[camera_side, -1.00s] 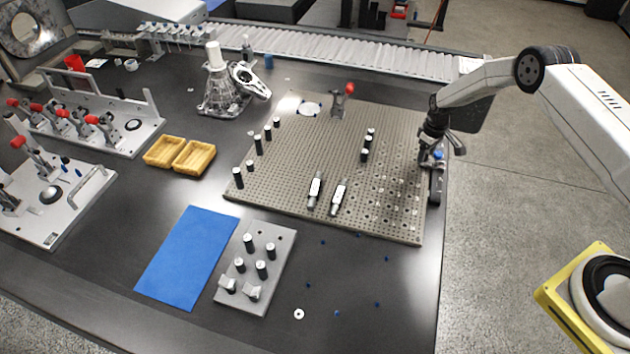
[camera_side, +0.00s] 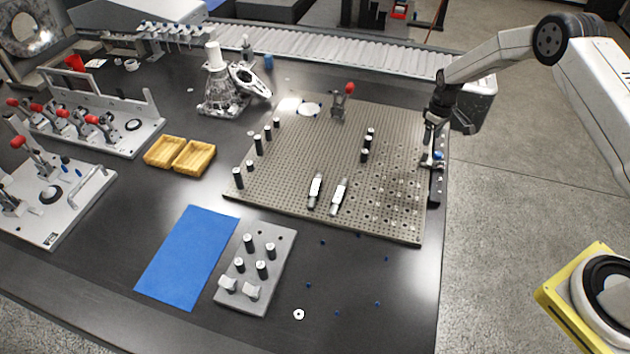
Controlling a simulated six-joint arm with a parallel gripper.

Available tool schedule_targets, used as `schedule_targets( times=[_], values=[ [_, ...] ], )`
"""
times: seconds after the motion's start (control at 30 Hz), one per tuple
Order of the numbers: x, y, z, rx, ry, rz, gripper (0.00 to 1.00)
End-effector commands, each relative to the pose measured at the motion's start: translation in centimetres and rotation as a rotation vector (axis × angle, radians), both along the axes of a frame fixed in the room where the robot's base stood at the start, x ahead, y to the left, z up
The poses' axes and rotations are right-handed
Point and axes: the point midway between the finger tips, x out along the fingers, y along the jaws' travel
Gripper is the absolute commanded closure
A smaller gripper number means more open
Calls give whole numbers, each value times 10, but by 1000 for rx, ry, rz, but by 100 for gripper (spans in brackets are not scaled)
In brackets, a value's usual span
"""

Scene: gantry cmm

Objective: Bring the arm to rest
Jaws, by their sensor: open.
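My gripper (camera_side: 432,160) is at the right edge of the grey perforated plate (camera_side: 300,150), pointing down. It is open, and its fingers are small and dark in this view. A blue bit (camera_side: 438,155) shows beside the fingers; I cannot tell whether it touches them. A narrow dark rail (camera_side: 436,187) lies just below the gripper along the table's right edge. My arm reaches in from the right.
Black pins stand on the plate, and two black-and-white cylinders (camera_side: 315,190) lie on it. A red-tipped clamp (camera_side: 342,100) stands at its back. Yellow trays (camera_side: 195,157), a blue mat (camera_side: 190,255) and a grey pin block (camera_side: 275,285) lie left and front.

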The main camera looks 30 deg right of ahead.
Motion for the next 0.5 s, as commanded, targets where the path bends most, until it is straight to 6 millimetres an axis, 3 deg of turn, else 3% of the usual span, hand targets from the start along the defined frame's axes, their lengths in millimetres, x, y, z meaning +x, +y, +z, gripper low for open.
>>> schedule_targets(
  times=[0.5],
  values=[
    [0, 0, 9, 0, -1, 0, 39]
  ],
)
